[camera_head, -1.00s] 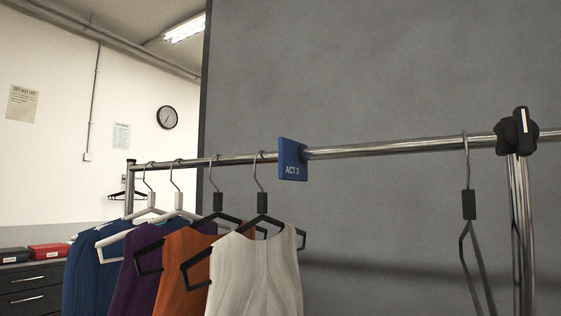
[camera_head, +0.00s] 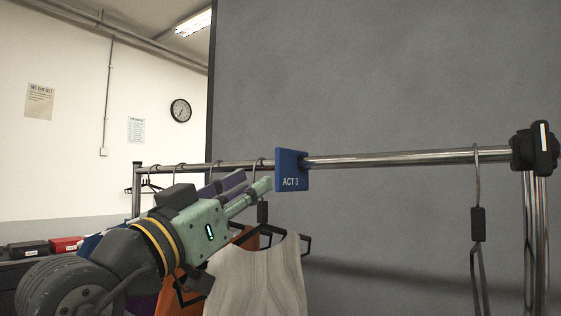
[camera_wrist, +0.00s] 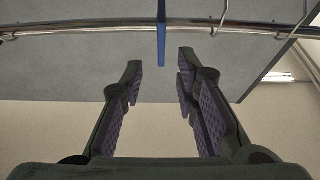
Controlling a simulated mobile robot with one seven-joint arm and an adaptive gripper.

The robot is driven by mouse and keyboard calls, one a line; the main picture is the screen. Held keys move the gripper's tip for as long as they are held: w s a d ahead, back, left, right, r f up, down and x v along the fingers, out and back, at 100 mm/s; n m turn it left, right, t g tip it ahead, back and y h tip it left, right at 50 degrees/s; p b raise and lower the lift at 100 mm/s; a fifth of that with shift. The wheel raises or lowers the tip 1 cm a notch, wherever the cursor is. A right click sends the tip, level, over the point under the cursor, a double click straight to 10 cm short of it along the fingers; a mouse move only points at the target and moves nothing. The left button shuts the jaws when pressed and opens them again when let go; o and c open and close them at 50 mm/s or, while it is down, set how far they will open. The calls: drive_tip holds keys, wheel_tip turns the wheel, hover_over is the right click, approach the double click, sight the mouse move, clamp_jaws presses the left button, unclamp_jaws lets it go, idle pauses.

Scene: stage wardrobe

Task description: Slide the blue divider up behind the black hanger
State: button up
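The blue divider (camera_head: 291,174), marked ACT 3, hangs on the metal rail (camera_head: 400,159) just right of the garment hangers. In the wrist view the divider (camera_wrist: 161,35) is edge-on between the lines of my fingers. My gripper (camera_head: 257,183) reaches up from the lower left and ends just left of the divider. In the wrist view my gripper (camera_wrist: 160,57) is open, with a gap between each finger and the divider. A black hanger (camera_head: 263,212) carries the cream garment left of the divider. Another dark hanger (camera_head: 478,224) hangs alone near the right post.
Bare rail runs from the divider to the lone hanger. The cream garment (camera_head: 257,275) and orange garment (camera_head: 172,290) hang below my gripper, partly hidden by my arm. A black clamp knob (camera_head: 535,148) tops the right post. A grey panel (camera_head: 400,70) stands behind.

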sight(277, 167)
drive_tip(key=p+x, duration=0.3)
drive_tip(key=x, duration=0.5)
drive_tip(key=shift+w+d+r+p, duration=0.1)
drive_tip(key=shift+w+r+p, duration=0.15)
drive_tip(key=shift+w+p, duration=0.1)
drive_tip(key=shift+w+d+r, duration=0.15)
drive_tip(key=shift+w+d, duration=0.2)
drive_tip(key=shift+w, duration=0.25)
drive_tip(key=shift+c, duration=0.2)
clamp_jaws()
